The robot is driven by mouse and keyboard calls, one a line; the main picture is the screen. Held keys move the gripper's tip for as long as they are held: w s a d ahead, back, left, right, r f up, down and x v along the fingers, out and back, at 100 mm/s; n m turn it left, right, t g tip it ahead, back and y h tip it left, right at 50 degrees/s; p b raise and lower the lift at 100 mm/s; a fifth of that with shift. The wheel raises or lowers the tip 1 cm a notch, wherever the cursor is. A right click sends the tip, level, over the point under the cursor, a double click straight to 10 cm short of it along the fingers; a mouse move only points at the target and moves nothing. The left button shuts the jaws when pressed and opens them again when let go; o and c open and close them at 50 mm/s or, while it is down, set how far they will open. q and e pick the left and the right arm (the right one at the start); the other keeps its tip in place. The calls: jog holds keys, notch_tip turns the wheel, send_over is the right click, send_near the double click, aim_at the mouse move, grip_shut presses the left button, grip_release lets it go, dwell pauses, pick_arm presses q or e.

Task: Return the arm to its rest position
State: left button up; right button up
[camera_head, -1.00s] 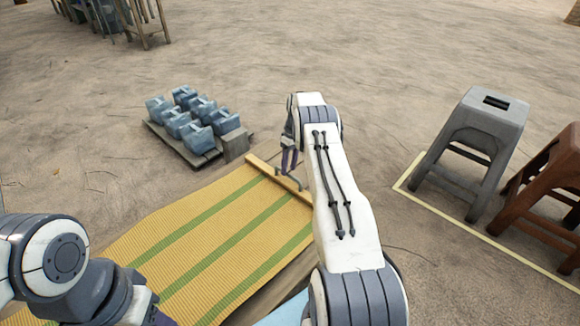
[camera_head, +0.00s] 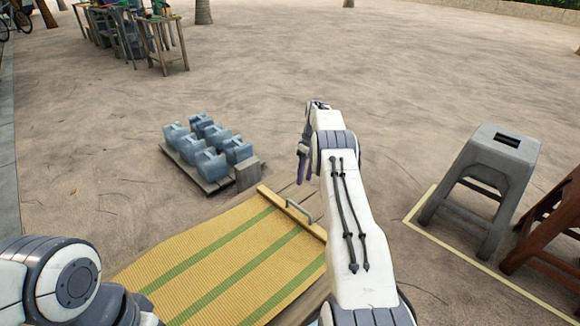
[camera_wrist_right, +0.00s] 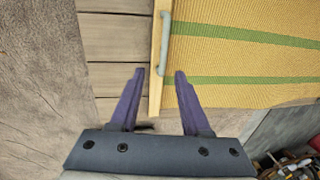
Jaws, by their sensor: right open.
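My right gripper (camera_head: 304,165) is raised near the far end of the yellow mat (camera_head: 215,262), above and apart from it. In the right wrist view the right gripper (camera_wrist_right: 158,74) has its two purple fingers spread with nothing between them. The mat has green stripes and a wooden bar (camera_head: 290,213) along its far edge, with a grey curved handle (camera_head: 300,211) on the bar. The handle also shows in the right wrist view (camera_wrist_right: 165,45), beyond the fingertips. My left arm shows at the lower left, but its gripper is out of view.
Several blue-grey blocks (camera_head: 209,165) sit on a low wooden pallet (camera_head: 215,186) left of my right arm. A grey stool (camera_head: 490,165) and a brown stool (camera_head: 550,235) stand at the right. Wooden furniture (camera_head: 160,45) stands at the far left. Open sandy ground lies ahead.

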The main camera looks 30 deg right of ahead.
jog(key=w+a+r, duration=0.3)
jog(key=a+r, duration=0.2)
jog(key=a, duration=0.4)
jog(key=s+a+r+n, duration=0.1)
jog(key=s+a+r, duration=0.25)
jog(key=a, duration=0.45)
jog(key=s+a+r+n+h, duration=0.1)
jog(key=s+a+r, duration=0.25)
jog(key=a, duration=0.55)
jog(key=s+a+r, duration=0.3)
jog(key=a+r, duration=0.2)
jog(key=a, duration=0.3)
jog(key=s+a+r+n, duration=0.1)
jog(key=s+a, duration=0.3)
jog(key=s, duration=0.4)
jog(key=s+a+r+n, duration=0.1)
jog(key=s+a, duration=0.4)
jog(key=s, duration=0.2)
jog(key=s+d+f+n, duration=0.1)
jog(key=s, duration=0.7)
jog(key=s+d+f, duration=0.1)
jog(key=s+f, duration=0.1)
jog(key=s, duration=0.6)
notch_tip(320, 180, up, 37)
jog(key=p, duration=3.6)
jog(key=shift+w+a, duration=0.15)
jog(key=shift+a, duration=0.15)
